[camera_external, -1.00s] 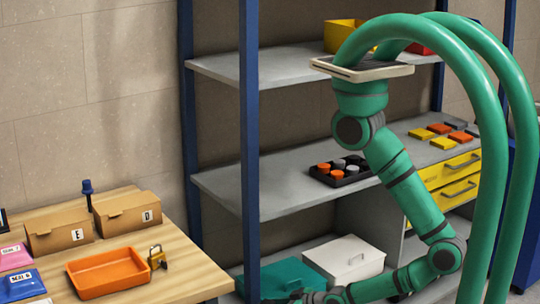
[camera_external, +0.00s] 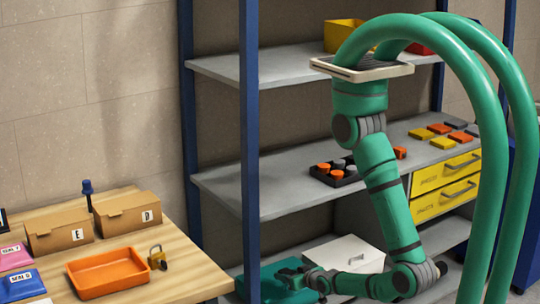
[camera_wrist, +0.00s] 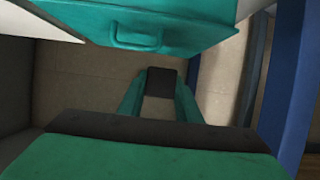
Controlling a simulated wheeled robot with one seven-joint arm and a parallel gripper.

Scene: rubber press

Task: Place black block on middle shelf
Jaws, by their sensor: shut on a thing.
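In the external view my gripper (camera_external: 290,274) is low at the front of the rack, by the teal case on the bottom level. In the wrist view my gripper (camera_wrist: 160,98) is shut on the dark black block (camera_wrist: 161,81), which sits between the green fingertips. The block cannot be made out in the external view. The middle shelf (camera_external: 275,190) is the grey board above my gripper, with bare surface at its left. The teal case (camera_wrist: 140,22) with its handle fills the top of the wrist view.
A black tray (camera_external: 338,174) with orange and grey round pieces stands on the middle shelf, with yellow and orange blocks (camera_external: 443,142) further right. A blue rack post (camera_external: 250,130) stands at the left front. A white case (camera_external: 345,254) lies below. The wooden table (camera_external: 190,265) is at left.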

